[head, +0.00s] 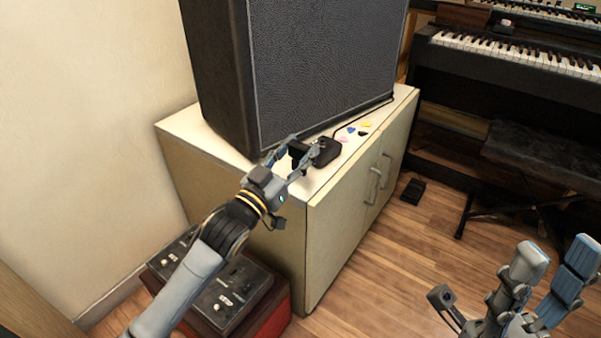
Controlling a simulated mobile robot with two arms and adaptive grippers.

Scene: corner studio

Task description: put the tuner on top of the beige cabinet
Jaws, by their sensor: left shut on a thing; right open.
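The beige cabinet (335,235) stands in the middle of the head view, with a pale top and two doors with handles. My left gripper (303,147) is over the near left part of its top, shut on a small dark thing that looks like the tuner (300,149). The fingers partly hide it, and I cannot tell whether it touches the top. A black box with a knob (326,152) and a cable is right beside the fingertips. My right gripper (556,262) is open and empty over the floor at the lower right.
A large black speaker (320,65) fills most of the cabinet top. Several coloured picks (363,125) lie near its front edge. A red case with dark pedals (235,295) is on the floor below my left arm. A keyboard (515,52), bench (545,160) and floor pedal (413,191) are right.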

